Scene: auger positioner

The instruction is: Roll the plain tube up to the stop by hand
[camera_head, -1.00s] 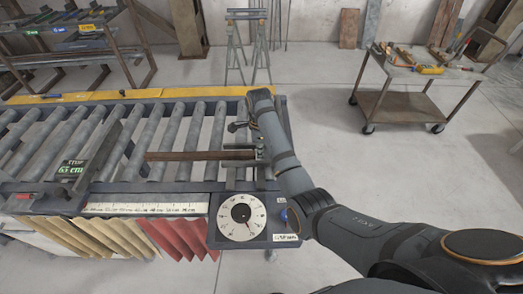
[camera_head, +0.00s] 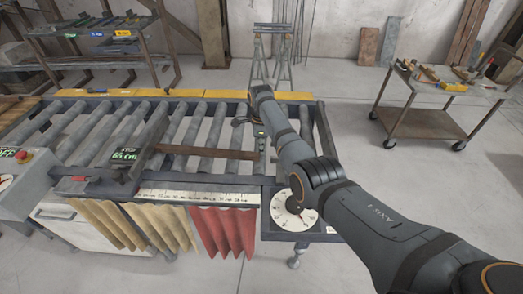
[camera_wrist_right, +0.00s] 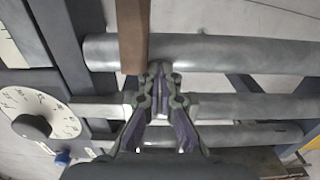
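The plain tube (camera_head: 205,152) is a long brown bar lying along the roller conveyor (camera_head: 228,180), across its grey rollers. Its left end is at or very close to the stop (camera_head: 151,137), a dark upright plate by a green display reading about 63 cm; I cannot tell whether they touch. My right gripper (camera_head: 259,143) is at the tube's right end, partly covered by my own arm. In the right wrist view its fingertips (camera_wrist_right: 160,72) are together, just beside the end of the tube (camera_wrist_right: 132,35). My left gripper is not in view.
A scale strip (camera_head: 195,196) and a round white dial (camera_head: 293,216) are on the near side. Red and tan curtains (camera_head: 224,228) hang below. A tool cart (camera_head: 428,122) stands back right, a trestle (camera_head: 272,55) behind. A red button box (camera_head: 22,165) is at the left.

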